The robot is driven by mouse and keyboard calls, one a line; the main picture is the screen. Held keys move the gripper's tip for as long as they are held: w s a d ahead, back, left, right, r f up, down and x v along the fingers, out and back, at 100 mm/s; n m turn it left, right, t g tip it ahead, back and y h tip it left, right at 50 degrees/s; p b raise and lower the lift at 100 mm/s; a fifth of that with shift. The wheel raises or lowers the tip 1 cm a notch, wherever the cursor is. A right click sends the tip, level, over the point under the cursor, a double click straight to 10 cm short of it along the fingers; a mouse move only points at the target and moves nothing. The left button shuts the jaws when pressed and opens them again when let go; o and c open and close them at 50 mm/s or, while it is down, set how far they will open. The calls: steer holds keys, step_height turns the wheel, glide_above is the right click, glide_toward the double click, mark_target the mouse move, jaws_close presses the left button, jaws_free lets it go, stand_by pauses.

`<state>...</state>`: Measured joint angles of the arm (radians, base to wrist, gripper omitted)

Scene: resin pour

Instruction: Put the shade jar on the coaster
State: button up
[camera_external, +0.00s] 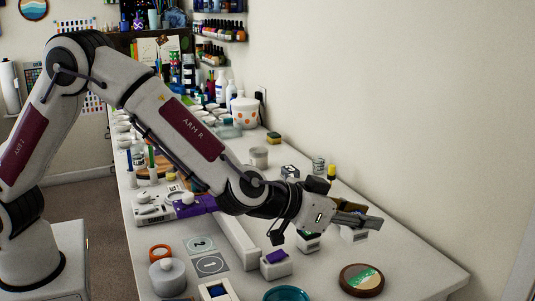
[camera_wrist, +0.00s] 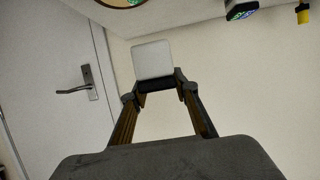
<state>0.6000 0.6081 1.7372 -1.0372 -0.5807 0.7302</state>
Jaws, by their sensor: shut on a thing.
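My gripper (camera_external: 366,219) points right toward the wall and is shut on a small, white, square-sided jar. The jar (camera_external: 353,235) shows just below my fingers in the external view, its top partly hidden by them. In the wrist view its pale square face (camera_wrist: 152,60) sits at the tips of my fingers (camera_wrist: 160,86). A round, wood-rimmed disc with a green and pale inlay (camera_external: 361,280), which looks like the coaster, lies on the table nearer the camera. Its edge also shows at the top of the wrist view (camera_wrist: 125,3).
Similar white jars stand nearby, one with a purple top (camera_external: 276,264) and one with a green top (camera_wrist: 241,10). A teal dish (camera_external: 287,294) lies at the front edge. Cards marked 1 (camera_external: 210,265) and 2 (camera_external: 199,244) lie left. The right table corner is clear.

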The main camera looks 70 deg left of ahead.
steer(key=shift+w+d+r+n+y, duration=0.25)
steer(key=shift+w+d+r, duration=0.2)
steer(key=shift+d, duration=0.15)
steer(key=shift+w+d+r+n+y, duration=0.15)
steer(key=shift+w+d+r+y, duration=0.15)
steer(key=shift+w+d, duration=0.25)
steer(key=shift+s, duration=0.1)
glide_above(368, 275)
steer(key=shift+f, duration=3.15)
steer(key=shift+f, duration=1.85)
steer(key=shift+f, duration=0.15)
